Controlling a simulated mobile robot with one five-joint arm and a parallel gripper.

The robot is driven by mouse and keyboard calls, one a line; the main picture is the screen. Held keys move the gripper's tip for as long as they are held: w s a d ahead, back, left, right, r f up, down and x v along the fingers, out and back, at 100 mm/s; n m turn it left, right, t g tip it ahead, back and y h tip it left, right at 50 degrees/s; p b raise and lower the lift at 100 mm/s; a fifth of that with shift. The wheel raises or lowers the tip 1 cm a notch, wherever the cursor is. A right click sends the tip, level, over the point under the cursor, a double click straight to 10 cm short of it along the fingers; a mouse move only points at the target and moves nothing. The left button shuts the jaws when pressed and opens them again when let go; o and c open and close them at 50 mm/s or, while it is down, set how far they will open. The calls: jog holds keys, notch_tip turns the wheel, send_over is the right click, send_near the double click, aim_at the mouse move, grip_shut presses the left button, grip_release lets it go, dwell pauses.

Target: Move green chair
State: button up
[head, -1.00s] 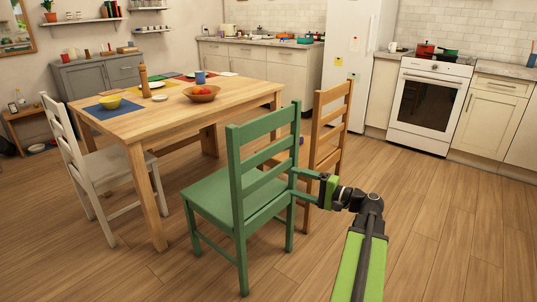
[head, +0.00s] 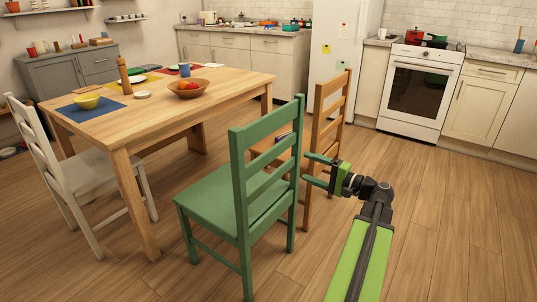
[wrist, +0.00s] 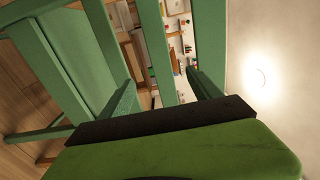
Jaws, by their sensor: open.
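The green chair (head: 210,203) stands upright on the wooden floor, its slatted back toward me. My gripper (head: 306,167) is at the right side of the chair back, fingers pointing left at its right post, about halfway up. It is open. The wrist view shows my gripper's two fingers (wrist: 165,98) close to the chair's green back slats and posts (wrist: 157,50). I cannot tell whether the fingers touch the post or straddle it.
A wooden chair (head: 325,125) stands just behind the green chair, close to my gripper. The wooden table (head: 150,110) is to the left, with a white chair (head: 85,175) at its far left. Open floor (head: 450,230) lies to the right, before the oven (head: 419,90).

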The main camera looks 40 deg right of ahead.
aim_at(274, 155)
jog(key=x, duration=1.6)
jog(key=shift+w+a, duration=0.15)
jog(key=shift+f, duration=0.1)
grip_shut()
